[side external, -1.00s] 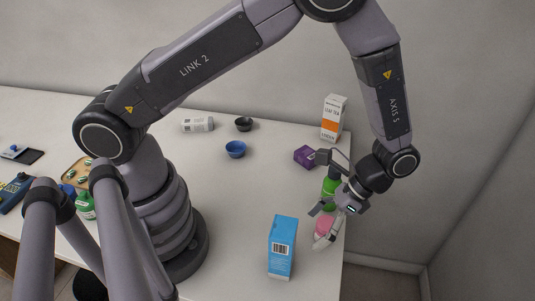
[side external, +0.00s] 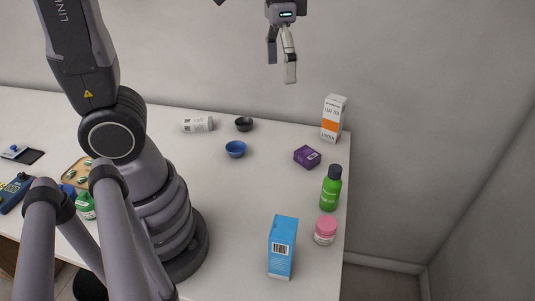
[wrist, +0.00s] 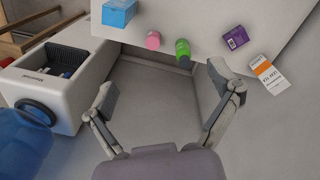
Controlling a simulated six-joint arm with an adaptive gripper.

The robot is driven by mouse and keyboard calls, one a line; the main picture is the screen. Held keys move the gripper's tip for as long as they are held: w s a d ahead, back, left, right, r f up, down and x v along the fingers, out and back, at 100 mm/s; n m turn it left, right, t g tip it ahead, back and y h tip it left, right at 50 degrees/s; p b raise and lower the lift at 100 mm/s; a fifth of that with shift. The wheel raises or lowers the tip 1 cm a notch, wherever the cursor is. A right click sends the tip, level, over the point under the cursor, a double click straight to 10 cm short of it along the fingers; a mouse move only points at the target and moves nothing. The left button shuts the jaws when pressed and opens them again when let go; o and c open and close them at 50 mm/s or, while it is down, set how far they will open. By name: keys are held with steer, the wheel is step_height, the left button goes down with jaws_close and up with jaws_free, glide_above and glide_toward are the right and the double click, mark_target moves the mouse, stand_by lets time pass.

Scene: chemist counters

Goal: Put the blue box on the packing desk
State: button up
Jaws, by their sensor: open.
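The blue box (side external: 282,248) stands upright near the front right of the white counter in the side view, with a barcode label on its face. It also shows at the top left of the wrist view (wrist: 118,14). My gripper (side external: 283,72) is raised high above the counter, fingers pointing down, open and empty. In the wrist view its two fingers (wrist: 162,85) are spread wide with only floor between them, well apart from the blue box. I cannot tell which surface is the packing desk.
Near the blue box stand a pink-lidded jar (side external: 325,231) and a green bottle (side external: 331,188). A purple box (side external: 307,157) and an orange-white carton (side external: 333,119) are behind. A blue bowl (side external: 236,149) sits mid-counter. The wrist view shows a white bin-like unit (wrist: 62,85) at left.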

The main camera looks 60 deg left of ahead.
steer(key=s+a+r+n+t, duration=0.3)
steer(key=s+a+t, duration=0.2)
steer(key=s, duration=0.5)
steer(key=shift+s+a+r+t+y, duration=0.2)
steer(key=shift+a+t+y, duration=0.1)
steer(key=shift+a, duration=0.7)
